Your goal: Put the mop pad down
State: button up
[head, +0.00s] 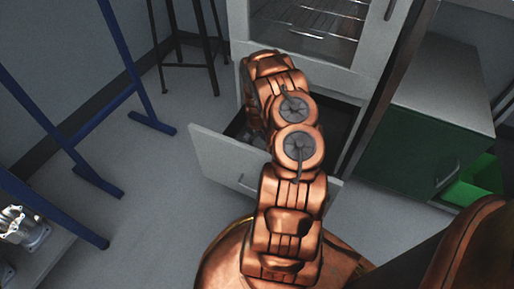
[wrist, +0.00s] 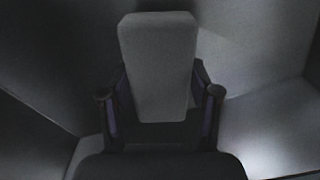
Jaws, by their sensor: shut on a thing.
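The mop pad (wrist: 158,60) is a grey, flat, slightly tapered block in the wrist view. My gripper (wrist: 160,94) is shut on it, with one dark finger at each side of its lower half. The pad points away from my gripper, among dark walls and a paler surface at lower right. In the head view my arm covers the gripper and the pad. There the arm reaches over a pulled-out drawer (head: 222,164) low in a white cabinet. Whether the pad touches any surface I cannot tell.
The white cabinet (head: 362,85) has a glass front with wire racks above the drawer. A green-fronted cabinet (head: 405,150) with an open bright green drawer (head: 474,182) stands right. A blue frame (head: 97,133), a dark stool (head: 186,62) and metal housings (head: 22,228) are left.

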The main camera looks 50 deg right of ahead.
aim_at(257, 146)
jog(key=shift+f+b, duration=0.4)
jog(key=shift+f, duration=1)
jog(key=shift+f, duration=0.15)
jog(key=o, duration=1.3)
